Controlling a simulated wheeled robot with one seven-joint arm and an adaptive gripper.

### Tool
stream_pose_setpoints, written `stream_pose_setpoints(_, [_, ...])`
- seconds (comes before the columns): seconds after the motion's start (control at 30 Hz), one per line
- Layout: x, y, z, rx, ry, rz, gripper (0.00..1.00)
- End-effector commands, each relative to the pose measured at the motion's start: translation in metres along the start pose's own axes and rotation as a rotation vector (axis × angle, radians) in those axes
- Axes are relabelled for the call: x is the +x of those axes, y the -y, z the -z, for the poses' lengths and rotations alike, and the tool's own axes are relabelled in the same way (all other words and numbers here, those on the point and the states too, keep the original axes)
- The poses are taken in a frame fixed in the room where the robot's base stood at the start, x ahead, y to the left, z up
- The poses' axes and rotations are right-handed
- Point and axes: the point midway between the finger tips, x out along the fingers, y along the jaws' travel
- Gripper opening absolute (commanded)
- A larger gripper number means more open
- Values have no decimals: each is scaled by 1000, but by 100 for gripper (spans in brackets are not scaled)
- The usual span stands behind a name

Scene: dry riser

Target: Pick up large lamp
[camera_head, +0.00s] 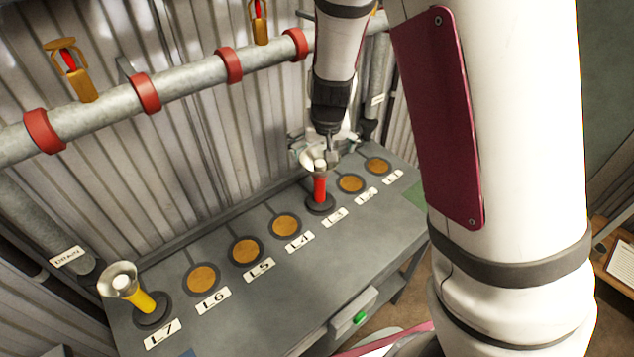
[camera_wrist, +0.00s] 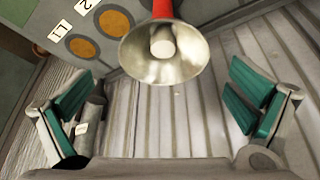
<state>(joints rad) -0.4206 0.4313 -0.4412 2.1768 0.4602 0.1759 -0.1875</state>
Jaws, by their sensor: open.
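A red-stemmed lamp (camera_head: 320,188) with a flared metal head stands upright in the round socket at L3 on the grey bench. A yellow-stemmed lamp (camera_head: 143,299) with a similar flared head stands at L7, at the bench's near left. I cannot tell from their looks which is the large one. My gripper (camera_head: 325,145) is at the red lamp's head and partly covers it. In the wrist view, my gripper (camera_wrist: 160,105) is open with its green pads wide apart. The red lamp's head (camera_wrist: 165,52) shows between and above the pads, with no visible contact.
The grey bench (camera_head: 290,295) has empty orange discs at L1, L2, L4, L5 and L6. A green button (camera_head: 360,318) sits on the bench front.

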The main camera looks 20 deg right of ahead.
Motion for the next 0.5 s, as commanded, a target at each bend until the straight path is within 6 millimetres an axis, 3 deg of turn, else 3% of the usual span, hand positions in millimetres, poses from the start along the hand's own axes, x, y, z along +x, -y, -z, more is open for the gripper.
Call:
stream_pose_setpoints(0.23, [17, 0, 0, 1, 1, -1, 100])
stream_pose_setpoints(0.5, [54, 3, 0, 2, 2, -1, 100])
